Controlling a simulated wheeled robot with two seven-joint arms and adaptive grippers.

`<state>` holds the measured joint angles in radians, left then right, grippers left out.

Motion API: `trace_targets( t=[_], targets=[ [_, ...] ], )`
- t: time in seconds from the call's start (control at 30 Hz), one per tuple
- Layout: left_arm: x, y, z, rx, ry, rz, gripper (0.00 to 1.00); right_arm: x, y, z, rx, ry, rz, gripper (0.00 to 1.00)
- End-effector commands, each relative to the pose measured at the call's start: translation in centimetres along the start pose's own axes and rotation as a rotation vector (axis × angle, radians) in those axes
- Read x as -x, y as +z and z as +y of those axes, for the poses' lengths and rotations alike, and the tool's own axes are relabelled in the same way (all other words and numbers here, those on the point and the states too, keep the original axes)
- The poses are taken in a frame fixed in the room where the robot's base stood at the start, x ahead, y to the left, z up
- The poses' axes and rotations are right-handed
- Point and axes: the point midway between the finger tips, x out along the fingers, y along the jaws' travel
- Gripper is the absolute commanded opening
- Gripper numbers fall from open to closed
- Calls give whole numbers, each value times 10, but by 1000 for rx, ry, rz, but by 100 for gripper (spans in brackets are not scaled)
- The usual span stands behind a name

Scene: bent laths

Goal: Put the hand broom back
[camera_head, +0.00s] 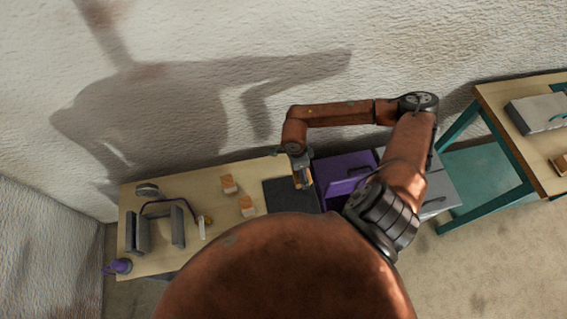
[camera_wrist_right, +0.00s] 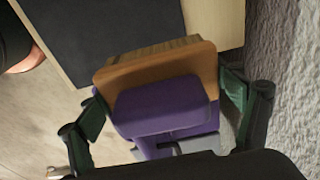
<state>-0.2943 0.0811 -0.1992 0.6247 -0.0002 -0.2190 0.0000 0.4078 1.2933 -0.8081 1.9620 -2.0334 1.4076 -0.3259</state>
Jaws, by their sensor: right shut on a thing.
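The hand broom (camera_wrist_right: 158,72) shows in the right wrist view with a brown wooden body, a pale streaked strip behind it and a purple rounded grip in front. My right gripper (camera_wrist_right: 167,103) is shut on it, with one green-padded finger at each side. In the head view my right gripper (camera_head: 299,172) hangs over the right part of the table, and a small tan part of the broom (camera_head: 304,181) shows at its tip. It is at the border of the dark mat (camera_head: 283,196) and a purple open box (camera_head: 343,166). My left gripper is out of view.
On the pale wooden table (camera_head: 190,260) stand two wooden blocks (camera_head: 229,184), a grey rack with upright boards (camera_head: 177,227) and a purple item (camera_head: 119,266) at the left edge. A second table (camera_head: 497,105) stands at right. A wall runs close behind.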

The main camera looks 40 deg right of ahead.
Motion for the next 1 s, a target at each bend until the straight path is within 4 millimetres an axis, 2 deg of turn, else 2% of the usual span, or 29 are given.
trace_targets(
  t=[0.13,0.3,0.5,0.87,1.0],
  targets=[
    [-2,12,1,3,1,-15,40,-14,16,-34,-2,-1,-3,63],
    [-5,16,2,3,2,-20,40,-30,31,-72,0,0,-2,63],
    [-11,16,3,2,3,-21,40,-64,46,-99,2,1,-1,63],
    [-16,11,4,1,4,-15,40,-87,56,-119,4,-1,-1,63],
    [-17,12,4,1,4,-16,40,-108,58,-117,4,2,-1,63]
  ],
)
